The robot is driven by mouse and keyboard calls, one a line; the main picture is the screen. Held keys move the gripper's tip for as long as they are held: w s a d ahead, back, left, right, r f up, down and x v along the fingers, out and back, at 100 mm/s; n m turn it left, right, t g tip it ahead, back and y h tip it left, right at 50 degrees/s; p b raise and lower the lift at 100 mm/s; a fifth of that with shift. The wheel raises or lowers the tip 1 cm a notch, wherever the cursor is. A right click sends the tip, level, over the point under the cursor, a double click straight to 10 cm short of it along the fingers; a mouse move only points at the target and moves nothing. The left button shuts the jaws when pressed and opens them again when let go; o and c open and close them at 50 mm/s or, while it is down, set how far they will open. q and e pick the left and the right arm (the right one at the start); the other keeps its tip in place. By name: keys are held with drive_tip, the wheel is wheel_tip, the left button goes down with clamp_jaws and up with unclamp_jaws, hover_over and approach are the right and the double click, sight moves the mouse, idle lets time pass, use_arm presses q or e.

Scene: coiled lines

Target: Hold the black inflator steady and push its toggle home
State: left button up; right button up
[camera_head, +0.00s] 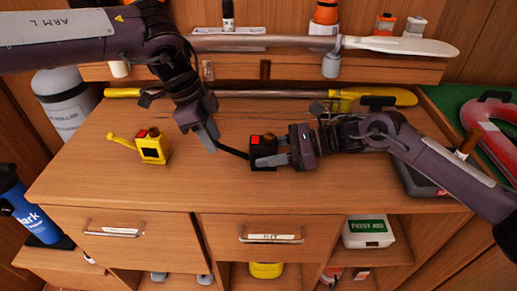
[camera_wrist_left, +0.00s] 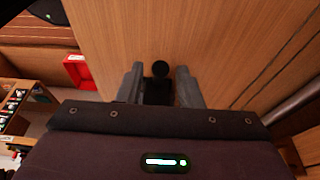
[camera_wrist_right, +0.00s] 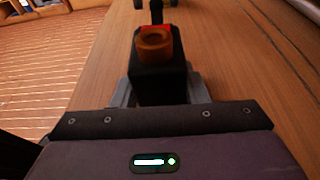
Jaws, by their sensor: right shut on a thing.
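The black inflator (camera_head: 263,158), a dark box with a red patch on top, is at the middle of the worktop. My right gripper (camera_head: 272,160) is shut on it from the right. In the right wrist view the inflator (camera_wrist_right: 158,75) shows an orange-brown ring, with the red patch behind. Its black toggle (camera_head: 232,151) sticks out to the left as a curved lever. My left gripper (camera_head: 208,142) is by the toggle's outer end, pointing down. In the left wrist view its fingers are apart, with the toggle's round black knob (camera_wrist_left: 160,68) between or just beyond them. I cannot tell whether they touch.
A yellow inflator (camera_head: 153,149) with its own lever stands on the worktop (camera_head: 200,190) to the left. A yellow-ended pole (camera_head: 375,97) lies along the back, below a shelf holding a paddle (camera_head: 410,47). The front of the worktop is clear.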

use_arm(q)
drive_tip(key=shift+x, duration=1.4)
drive_tip(key=shift+c, duration=0.4)
drive_tip(key=c, duration=0.5)
drive_tip(key=shift+o, duration=0.2)
drive_tip(key=shift+d+r, duration=0.1)
